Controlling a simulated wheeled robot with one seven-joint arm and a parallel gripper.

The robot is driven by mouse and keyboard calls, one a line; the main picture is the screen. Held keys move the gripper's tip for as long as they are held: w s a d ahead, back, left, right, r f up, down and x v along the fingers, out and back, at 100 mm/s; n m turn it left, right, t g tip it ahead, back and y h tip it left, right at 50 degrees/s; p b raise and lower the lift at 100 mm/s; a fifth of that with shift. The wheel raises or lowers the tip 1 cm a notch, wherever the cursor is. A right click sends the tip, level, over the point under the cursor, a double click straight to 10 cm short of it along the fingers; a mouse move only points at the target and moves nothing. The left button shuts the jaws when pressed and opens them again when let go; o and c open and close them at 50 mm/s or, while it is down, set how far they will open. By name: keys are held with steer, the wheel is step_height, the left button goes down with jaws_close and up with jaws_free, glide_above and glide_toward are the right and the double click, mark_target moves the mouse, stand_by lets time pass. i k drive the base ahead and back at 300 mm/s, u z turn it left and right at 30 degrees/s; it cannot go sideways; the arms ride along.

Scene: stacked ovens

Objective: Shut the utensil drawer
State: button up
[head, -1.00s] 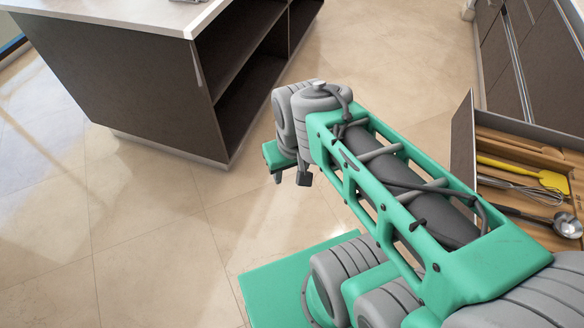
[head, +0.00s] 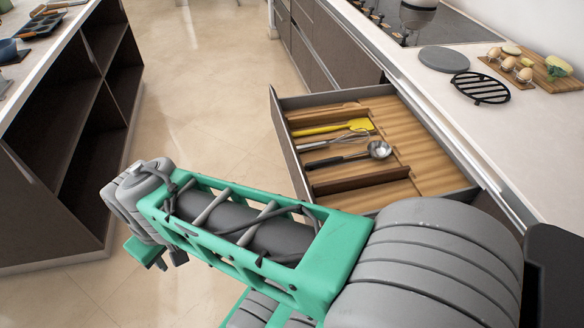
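The utensil drawer (head: 428,163) is pulled out from the counter on the right. Its wooden insert holds a yellow spatula (head: 335,127), a whisk (head: 335,140) and a ladle (head: 378,150). The drawer's dark front panel (head: 290,145) faces left, toward the open floor. My gripper (head: 160,258) is at the lower left, apart from the drawer and left of its front. Its fingers are small and mostly hidden behind my arm, so I cannot tell whether they are open. My arm covers the drawer's near lower corner.
A counter (head: 450,95) behind the drawer carries a black trivet (head: 481,88), a grey round plate (head: 444,59) and a wooden board (head: 560,80) with food. A kitchen island (head: 70,130) with open shelves stands at the left. Tiled floor (head: 200,80) lies clear between.

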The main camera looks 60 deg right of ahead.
mark_target(436, 173)
steer(key=u, duration=0.85)
steer(key=i, duration=0.55)
steer(key=z, duration=0.45)
steer(key=k, duration=0.6)
steer(key=z, duration=0.35)
steer(key=i, duration=0.5)
steer(key=z, duration=0.05)
